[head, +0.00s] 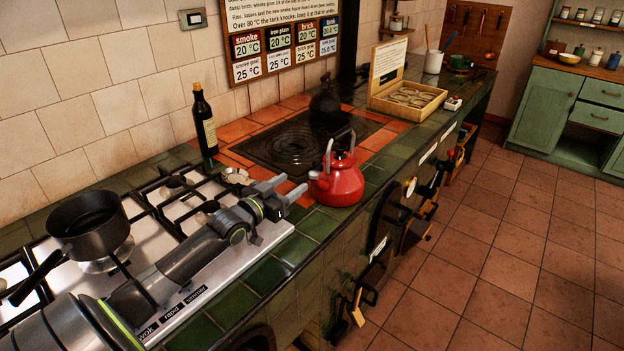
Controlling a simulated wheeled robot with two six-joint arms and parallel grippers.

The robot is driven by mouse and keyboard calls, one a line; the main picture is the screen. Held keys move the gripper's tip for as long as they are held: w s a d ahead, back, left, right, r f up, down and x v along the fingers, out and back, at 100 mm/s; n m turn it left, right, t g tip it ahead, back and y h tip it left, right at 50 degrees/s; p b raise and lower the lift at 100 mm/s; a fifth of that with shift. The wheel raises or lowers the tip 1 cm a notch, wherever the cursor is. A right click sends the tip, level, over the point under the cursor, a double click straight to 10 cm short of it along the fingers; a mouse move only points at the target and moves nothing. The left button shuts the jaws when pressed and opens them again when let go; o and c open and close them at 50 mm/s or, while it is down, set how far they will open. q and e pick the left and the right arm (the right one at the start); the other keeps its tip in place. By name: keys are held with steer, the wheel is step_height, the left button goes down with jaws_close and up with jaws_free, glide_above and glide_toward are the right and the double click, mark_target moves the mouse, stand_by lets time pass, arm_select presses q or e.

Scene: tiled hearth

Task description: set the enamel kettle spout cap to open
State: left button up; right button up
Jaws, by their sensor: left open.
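The red enamel kettle (338,184) stands upright on the green tiles near the counter's front edge, with a grey handle arching over it. Its short spout seems to be on the left side, facing my gripper. The spout cap is too small to make out, so I cannot tell how it is set. My left gripper (290,188) is open and empty, just left of the kettle and apart from it, its fingers pointing towards it. My right gripper is out of view.
A dark bottle (204,122) stands behind my left gripper. A black saucepan (88,222) sits on the gas hob under my arm's left. Behind the kettle are a black hotplate (292,146), a dark kettle (325,102) and a wooden box (407,98). Tools hang along the counter front.

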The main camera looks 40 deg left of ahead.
mark_target(316, 167)
arm_select(q)
steer(key=w+b, duration=0.1)
steer(key=w, duration=0.4)
steer(key=w+b, duration=0.1)
steer(key=w, duration=0.2)
steer(key=shift+d+b, duration=0.35)
steer(key=shift+w+d, duration=0.1)
steer(key=shift+w, duration=0.6)
